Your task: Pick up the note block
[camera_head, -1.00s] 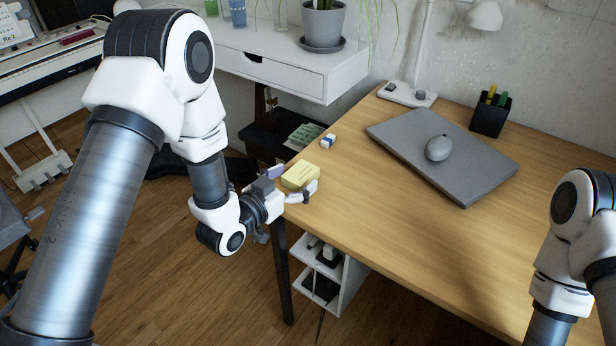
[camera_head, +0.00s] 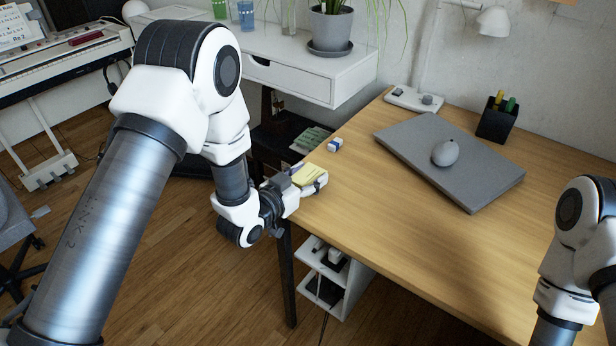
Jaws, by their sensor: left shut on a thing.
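The yellow note block (camera_head: 307,174) is at the left edge of the wooden desk, between the fingers of my left gripper (camera_head: 305,181). The gripper is shut on it, with one finger on its near right side and the other on its left. Part of the block's sides is hidden by the fingers. I cannot tell whether the block touches the desk top. Only part of my right arm shows at the lower right; its gripper is out of the picture.
A blue-and-white eraser (camera_head: 335,145) lies just beyond the block. A grey laptop (camera_head: 480,172) with a mouse (camera_head: 445,153) on it lies farther right, near a black pen holder (camera_head: 497,120). The front middle of the desk (camera_head: 400,240) is clear. A white drawer unit (camera_head: 300,72) stands behind.

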